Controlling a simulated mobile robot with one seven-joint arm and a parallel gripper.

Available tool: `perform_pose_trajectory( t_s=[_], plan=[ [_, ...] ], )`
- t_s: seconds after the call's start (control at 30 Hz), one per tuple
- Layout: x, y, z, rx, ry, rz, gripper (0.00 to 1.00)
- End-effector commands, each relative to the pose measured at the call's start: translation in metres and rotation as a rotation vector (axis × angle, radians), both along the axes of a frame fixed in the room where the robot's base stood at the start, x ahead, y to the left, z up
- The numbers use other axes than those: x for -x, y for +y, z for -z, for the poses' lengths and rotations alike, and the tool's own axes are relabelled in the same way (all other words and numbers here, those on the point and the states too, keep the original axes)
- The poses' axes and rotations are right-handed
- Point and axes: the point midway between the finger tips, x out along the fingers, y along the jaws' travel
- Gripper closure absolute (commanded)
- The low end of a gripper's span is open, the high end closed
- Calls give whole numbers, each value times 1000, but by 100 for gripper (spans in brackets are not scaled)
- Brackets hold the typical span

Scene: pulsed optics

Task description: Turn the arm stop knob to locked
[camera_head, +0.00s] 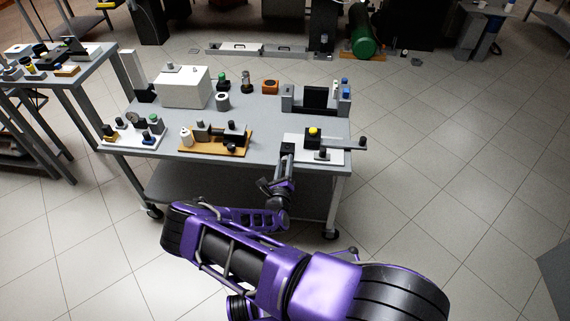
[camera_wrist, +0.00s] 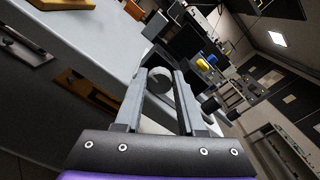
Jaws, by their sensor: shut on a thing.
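A device on a white base plate (camera_head: 336,158) sits at the front right corner of the grey bench. It has a black block with a yellow cap (camera_head: 313,131), a grey arm reaching right to a dark end knob (camera_head: 362,142), and a black knob (camera_head: 322,155) at its front. My gripper (camera_head: 288,148) is at the left side of this plate. The yellow cap shows beyond, at right (camera_wrist: 203,64).
A wooden board with fittings (camera_head: 214,150) lies left of my gripper. A grey stand with a black panel (camera_head: 315,97) stands behind the device. A white box (camera_head: 182,87) and small parts fill the back left. The floor right of the bench is clear.

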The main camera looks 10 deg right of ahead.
Motion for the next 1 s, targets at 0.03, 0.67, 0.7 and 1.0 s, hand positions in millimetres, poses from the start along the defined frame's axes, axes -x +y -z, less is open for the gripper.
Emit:
perform_pose_trajectory(
  t_s=[0.03,0.67,0.7,1.0],
  plan=[
    [2,1,3,24,14,-1,100],
    [2,0,3,136,50,1,100],
    [2,0,3,136,50,1,100],
    [2,0,2,136,49,1,49]
  ],
)
